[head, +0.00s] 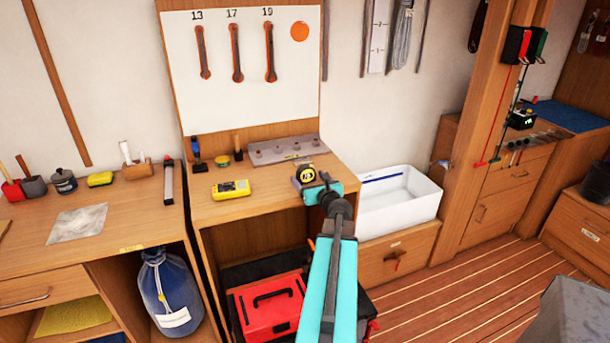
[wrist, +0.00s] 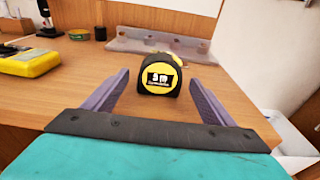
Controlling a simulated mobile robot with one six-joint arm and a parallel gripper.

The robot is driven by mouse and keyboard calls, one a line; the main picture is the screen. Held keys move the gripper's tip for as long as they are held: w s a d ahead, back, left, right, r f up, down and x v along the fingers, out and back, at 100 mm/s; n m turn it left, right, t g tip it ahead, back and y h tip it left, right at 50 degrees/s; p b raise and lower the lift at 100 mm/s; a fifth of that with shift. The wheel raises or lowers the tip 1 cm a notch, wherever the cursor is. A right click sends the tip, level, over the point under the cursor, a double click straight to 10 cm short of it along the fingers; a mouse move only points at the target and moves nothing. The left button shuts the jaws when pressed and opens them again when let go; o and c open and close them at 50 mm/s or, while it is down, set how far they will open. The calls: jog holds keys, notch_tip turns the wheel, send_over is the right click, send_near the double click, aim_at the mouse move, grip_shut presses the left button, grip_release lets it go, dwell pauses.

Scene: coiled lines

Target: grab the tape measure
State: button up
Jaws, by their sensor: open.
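The tape measure (head: 306,174) is black and yellow and stands on the wooden workbench near its right side. In the wrist view the tape measure (wrist: 160,75) stands upright, its round yellow face with a black label towards me. My gripper (wrist: 158,85) is open, with one purple-grey finger to the left of the tape measure and one to the right. Gaps show between the tape measure and both fingers. In the head view my teal gripper (head: 310,183) is at the bench's right front edge, and it partly hides the space around the tape measure.
A yellow meter (head: 230,190) lies left of the tape measure. A grey metal rail (head: 287,149) lies behind it. A white bin (head: 402,208) stands right of the bench. A red toolbox (head: 268,306) sits below. Bare bench top lies between meter and tape measure.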

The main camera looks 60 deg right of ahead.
aim_at(307, 176)
jog(key=shift+p+x, duration=0.4)
jog(key=shift+x, duration=1.35)
jog(key=shift+f, duration=0.1)
jog(key=c, duration=1.3)
jog(key=shift+r, duration=0.25)
jog(key=shift+c, duration=0.2)
